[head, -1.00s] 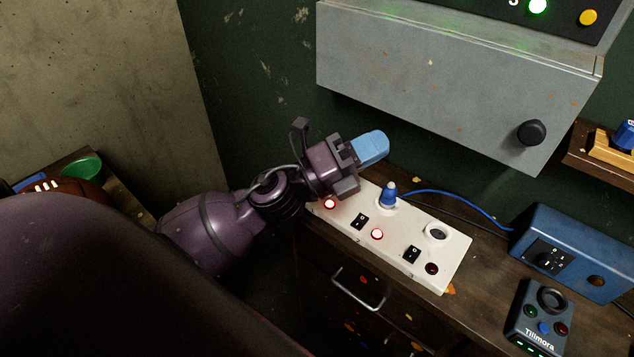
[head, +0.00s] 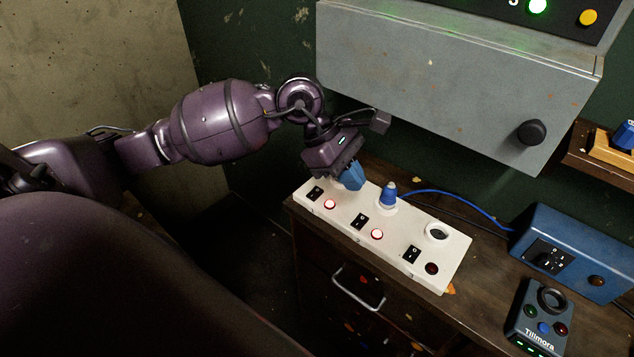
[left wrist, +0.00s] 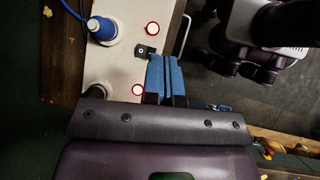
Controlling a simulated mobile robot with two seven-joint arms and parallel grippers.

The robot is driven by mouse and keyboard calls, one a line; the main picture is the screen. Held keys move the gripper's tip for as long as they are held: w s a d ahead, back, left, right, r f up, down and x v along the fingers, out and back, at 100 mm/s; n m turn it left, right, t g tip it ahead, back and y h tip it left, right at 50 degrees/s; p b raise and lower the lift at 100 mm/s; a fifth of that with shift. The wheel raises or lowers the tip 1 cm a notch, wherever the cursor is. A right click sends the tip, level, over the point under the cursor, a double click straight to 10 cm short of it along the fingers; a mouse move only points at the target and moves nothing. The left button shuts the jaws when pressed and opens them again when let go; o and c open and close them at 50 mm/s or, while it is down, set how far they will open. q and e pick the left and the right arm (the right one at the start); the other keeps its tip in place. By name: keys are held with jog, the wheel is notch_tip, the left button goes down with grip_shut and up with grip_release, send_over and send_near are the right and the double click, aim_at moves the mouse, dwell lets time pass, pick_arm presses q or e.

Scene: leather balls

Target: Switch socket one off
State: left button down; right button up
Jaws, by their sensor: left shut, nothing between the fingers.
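A white socket strip (head: 395,240) lies along the desk's front edge with three switch-and-lamp pairs. The left switch (head: 315,193) is black, and the lamp beside it (head: 330,204) glows red. The middle switch (head: 359,221) also has a lit lamp (head: 377,234). The right switch (head: 411,254) has a dark lamp (head: 432,268). My left gripper (head: 350,177) is shut and empty, its blue fingertips tilted down over the strip's left part, hiding the left socket. In the left wrist view the shut fingers (left wrist: 165,76) appear beside a lit lamp (left wrist: 138,89). My right gripper is not seen.
A blue plug (head: 388,196) stands in the middle socket, its cable running right towards a blue box (head: 575,255). The right socket (head: 437,232) is empty. A grey wall cabinet (head: 450,85) hangs above the desk. A small control box (head: 538,320) lies front right.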

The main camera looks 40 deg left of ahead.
pick_arm(q)
jog(key=w+a+r+m+y, duration=0.1)
jog(key=w+a+r+y, duration=0.1)
jog(key=a+y, duration=0.5)
jog(key=a, duration=0.4)
jog(key=shift+w, duration=0.4)
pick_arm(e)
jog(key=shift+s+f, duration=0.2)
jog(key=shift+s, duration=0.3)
pick_arm(q)
send_near(318, 190)
jog(key=f, duration=0.5)
jog(key=shift+w+f, duration=0.2)
jog(key=shift+f, duration=0.2)
jog(key=shift+w+f, duration=0.15)
jog(key=shift+f, duration=0.65)
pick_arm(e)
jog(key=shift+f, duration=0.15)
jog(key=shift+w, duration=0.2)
pick_arm(q)
jog(key=shift+f, duration=0.1)
